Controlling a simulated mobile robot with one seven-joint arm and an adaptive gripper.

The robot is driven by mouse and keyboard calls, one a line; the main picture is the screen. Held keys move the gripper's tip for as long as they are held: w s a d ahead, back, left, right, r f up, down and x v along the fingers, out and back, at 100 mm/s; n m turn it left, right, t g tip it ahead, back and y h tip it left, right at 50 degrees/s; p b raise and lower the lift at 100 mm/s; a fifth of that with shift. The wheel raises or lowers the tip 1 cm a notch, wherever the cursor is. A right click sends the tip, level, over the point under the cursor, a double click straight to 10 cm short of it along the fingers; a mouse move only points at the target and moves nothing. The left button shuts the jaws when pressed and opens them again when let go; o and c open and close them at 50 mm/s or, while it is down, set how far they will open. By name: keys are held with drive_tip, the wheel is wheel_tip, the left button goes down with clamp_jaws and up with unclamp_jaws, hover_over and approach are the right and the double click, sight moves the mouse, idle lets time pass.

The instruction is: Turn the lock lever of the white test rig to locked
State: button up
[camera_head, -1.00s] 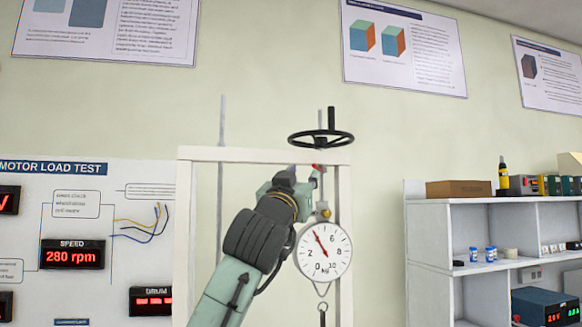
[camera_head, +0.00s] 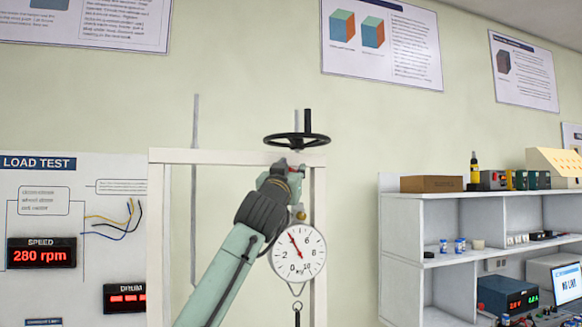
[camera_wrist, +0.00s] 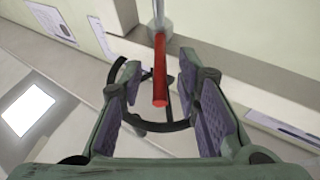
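The white test rig (camera_head: 230,157) stands left of centre in the head view, with a black handwheel (camera_head: 297,139) on top and a round dial gauge (camera_head: 299,252) hanging below. The lock lever is a red rod (camera_wrist: 160,75) in the wrist view, coming from a grey round post. In the wrist view my gripper (camera_wrist: 159,88) is open, with one finger on each side of the lever. Gaps show on both sides. The handwheel shows behind the fingers.
A white panel with a speed display (camera_head: 41,254) stands to the left. A grey shelf (camera_head: 450,196) with boxes and small instruments stands to the right. The gauge hangs close below my gripper, beside my arm.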

clamp_jaws()
idle(0.3)
idle(0.6)
